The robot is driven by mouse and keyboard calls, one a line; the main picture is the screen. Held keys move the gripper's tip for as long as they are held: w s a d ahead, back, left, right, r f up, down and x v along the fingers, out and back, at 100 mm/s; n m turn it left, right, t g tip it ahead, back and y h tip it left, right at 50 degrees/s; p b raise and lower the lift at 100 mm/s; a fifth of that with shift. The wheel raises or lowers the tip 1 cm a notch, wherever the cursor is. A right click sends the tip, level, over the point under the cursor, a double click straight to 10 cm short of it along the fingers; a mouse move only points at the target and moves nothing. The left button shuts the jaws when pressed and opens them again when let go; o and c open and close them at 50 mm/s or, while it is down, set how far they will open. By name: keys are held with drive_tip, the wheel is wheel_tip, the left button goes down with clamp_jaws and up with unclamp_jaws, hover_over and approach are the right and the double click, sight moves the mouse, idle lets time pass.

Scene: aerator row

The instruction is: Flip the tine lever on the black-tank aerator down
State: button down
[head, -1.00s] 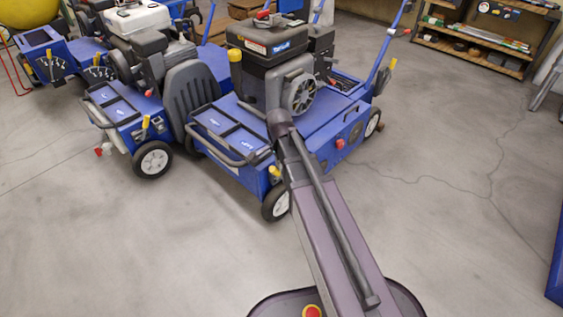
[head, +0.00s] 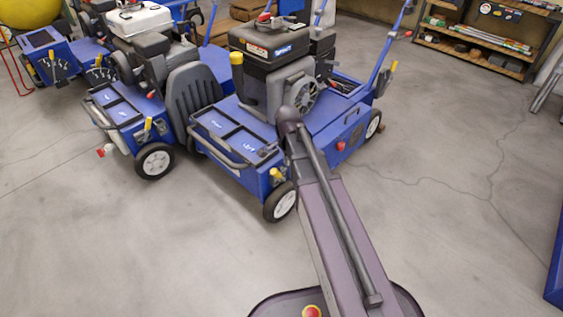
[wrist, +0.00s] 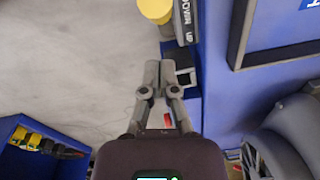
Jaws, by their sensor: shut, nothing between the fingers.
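The black-tank aerator (head: 270,45) stands in the middle of the head view, a blue machine with a black tank on its engine. A yellow-handled lever (head: 277,174) is at its near front corner, beside the wheel. In the wrist view a yellow cap (wrist: 156,10) shows at the top edge, next to a black plate marked DOWN and UP (wrist: 184,20). My gripper (wrist: 152,66) is shut and empty, below the yellow cap in the picture and beside a grey bracket (wrist: 187,76) on the blue body. Whether it touches the bracket I cannot tell. In the head view my gripper is hidden.
A similar white-tank aerator (head: 140,20) stands close on the left, with its own yellow lever (head: 148,124). A shelf rack (head: 480,45) is at the back right. Grey floor is clear in front and to the right.

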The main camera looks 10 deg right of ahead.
wheel_tip(320, 180, up, 10)
drive_tip(key=s+a+p, duration=0.1)
drive_tip(key=p, duration=0.8)
drive_tip(key=shift+s, duration=0.4)
drive_tip(key=shift+a, duration=0.1)
drive_tip(key=shift+s+r+p, duration=0.1)
drive_tip(key=shift+p, duration=0.25)
drive_tip(key=shift+s+d+r+n+p, duration=2.05)
drive_tip(key=shift+s+r+n+p, duration=2.3)
drive_tip(key=shift+s+n, duration=1.65)
wheel_tip(320, 180, up, 37)
drive_tip(key=w+n+p, duration=0.1)
drive_tip(key=p, duration=3.6)
drive_tip(key=shift+g, duration=0.4)
